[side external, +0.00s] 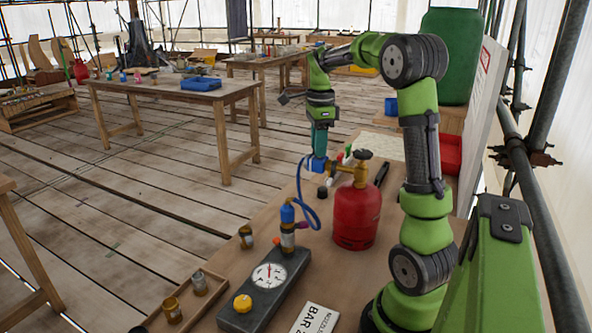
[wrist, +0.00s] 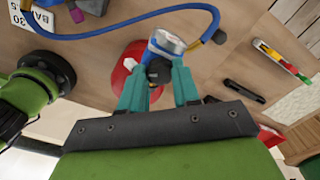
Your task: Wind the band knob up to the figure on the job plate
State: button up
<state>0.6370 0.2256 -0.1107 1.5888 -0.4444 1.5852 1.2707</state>
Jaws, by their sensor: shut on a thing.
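The job plate (side external: 315,320) lies flat at the front of the bench, cut by the frame edge. It shows "BAR" and a figure I cannot read surely.
Small jars, a tray (side external: 180,300) and a black tool (wrist: 243,90) lie around. The bench left of the hose is partly clear.

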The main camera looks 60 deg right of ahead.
jog(key=n, duration=0.3)
jog(key=shift+n, duration=0.4)
jog(key=n, duration=0.4)
jog(key=shift+n, duration=0.3)
jog(key=n, duration=0.8)
jog(key=shift+s, duration=0.1)
jog(key=n, duration=1.2)
jog(key=shift+n, duration=0.3)
jog(key=o, duration=1.1)
jog(key=shift+c, duration=0.2)
